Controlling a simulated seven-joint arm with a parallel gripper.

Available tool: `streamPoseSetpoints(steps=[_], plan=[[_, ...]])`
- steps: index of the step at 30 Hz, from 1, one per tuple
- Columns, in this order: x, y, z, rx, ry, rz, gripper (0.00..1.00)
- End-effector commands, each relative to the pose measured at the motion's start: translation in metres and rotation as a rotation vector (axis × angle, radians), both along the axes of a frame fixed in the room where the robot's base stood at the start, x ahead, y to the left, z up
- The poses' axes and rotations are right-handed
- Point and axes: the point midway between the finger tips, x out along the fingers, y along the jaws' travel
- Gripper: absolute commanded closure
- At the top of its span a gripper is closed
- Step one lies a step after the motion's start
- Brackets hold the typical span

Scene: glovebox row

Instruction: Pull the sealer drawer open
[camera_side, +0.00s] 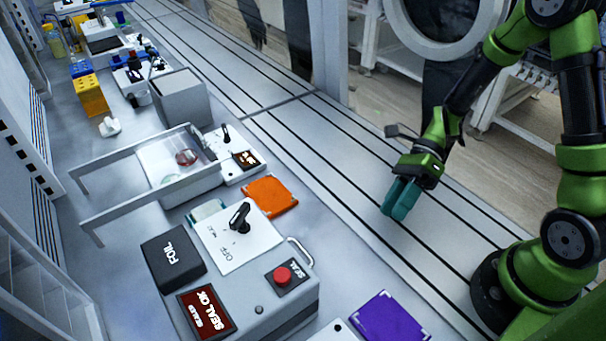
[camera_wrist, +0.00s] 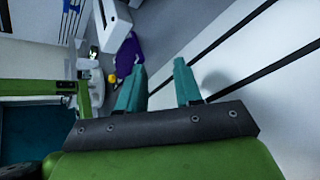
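The sealer (camera_side: 235,295) is a grey box at the lower middle of the side view, with a black FOIL block, a lit SEAL OK screen, a black switch and a red SEAL button on top. A silver loop handle (camera_side: 301,252) stands out at its right edge, facing the rail side. The drawer front under it is mostly hidden, and no drawer stands out from the box. My gripper (camera_side: 396,213) has teal fingers and hangs over the slotted white deck, well to the right of the handle. In the wrist view my gripper (camera_wrist: 158,66) is open and empty.
An orange mat (camera_side: 270,197) lies behind the sealer and a purple mat (camera_side: 390,318) lies to its front right. A white unit with two grey rails (camera_side: 150,200) stands farther back. The slotted deck (camera_side: 345,170) between my gripper and the sealer is clear.

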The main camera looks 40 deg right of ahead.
Motion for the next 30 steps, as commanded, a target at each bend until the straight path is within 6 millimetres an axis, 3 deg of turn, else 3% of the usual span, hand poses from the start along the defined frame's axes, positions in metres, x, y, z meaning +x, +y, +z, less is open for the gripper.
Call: streamPoseSetpoints(steps=[3, 6, 10, 17, 30], plan=[[0.014, 0.008, -0.012, 0.114, 0.314, -0.236, 0.66], [0.03, 0.014, -0.01, 0.194, 0.53, -0.39, 0.66], [0.045, 0.016, 0.004, 0.245, 0.666, -0.485, 0.66], [0.046, 0.029, 0.004, 0.251, 0.729, -0.506, 0.66], [0.045, 0.118, -0.016, 0.246, 0.727, -0.5, 0.66]])
